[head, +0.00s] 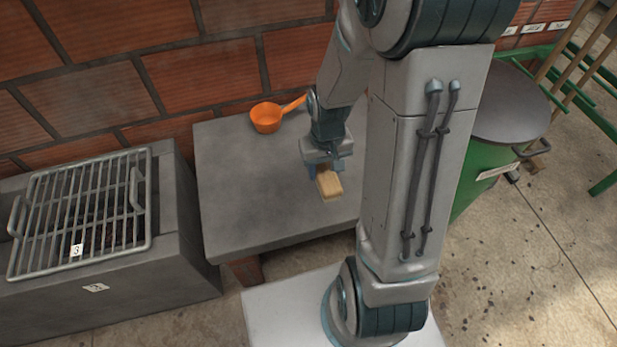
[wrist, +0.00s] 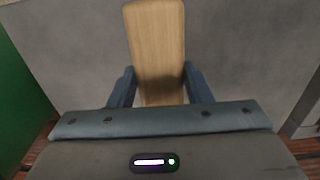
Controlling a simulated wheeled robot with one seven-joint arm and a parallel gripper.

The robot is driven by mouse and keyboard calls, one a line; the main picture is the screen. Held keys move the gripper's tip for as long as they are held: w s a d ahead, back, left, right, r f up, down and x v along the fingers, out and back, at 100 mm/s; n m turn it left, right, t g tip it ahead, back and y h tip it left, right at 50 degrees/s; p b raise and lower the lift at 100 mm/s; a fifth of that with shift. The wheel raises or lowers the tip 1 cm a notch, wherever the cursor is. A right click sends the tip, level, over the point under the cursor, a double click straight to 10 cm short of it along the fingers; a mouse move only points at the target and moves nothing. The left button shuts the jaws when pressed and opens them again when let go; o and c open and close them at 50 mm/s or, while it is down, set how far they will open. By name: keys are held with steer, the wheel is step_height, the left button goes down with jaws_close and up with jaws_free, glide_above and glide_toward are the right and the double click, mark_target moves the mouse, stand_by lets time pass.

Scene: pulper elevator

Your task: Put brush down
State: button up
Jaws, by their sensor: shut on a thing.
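The brush (head: 330,184) has a light wooden body and shows below my gripper, over the grey table (head: 225,200). In the wrist view the brush (wrist: 157,45) is a long pale wooden block between the two blue fingers. My gripper (head: 322,172) is shut on it. In the wrist view my gripper (wrist: 160,85) has one finger on each side of the wood. The brush is at or close above the table top; I cannot tell if it touches. Its bristles are not clearly visible.
An orange scoop (head: 267,117) lies on the table's back part near the brick wall (head: 200,75). A grill with a metal grate (head: 85,215) stands to the left. A green bin with a grey lid (head: 505,105) stands to the right. The table's left and front parts are clear.

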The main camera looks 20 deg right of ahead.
steer(key=w+a+f, duration=0.1)
steer(key=w+f+b, duration=0.1)
steer(key=w, duration=0.1)
steer(key=w+a+f, duration=0.1)
steer(key=shift+w+a+f, duration=0.15)
steer(key=shift+w+a, duration=0.05)
steer(key=shift+a, duration=0.15)
steer(key=shift+f+b, duration=1)
steer(key=shift+f, duration=0.95)
steer(key=shift+f, duration=0.1)
steer(key=shift+f, duration=0.15)
steer(key=o, duration=1)
steer(key=shift+c, duration=0.2)
steer(key=shift+r, duration=0.2)
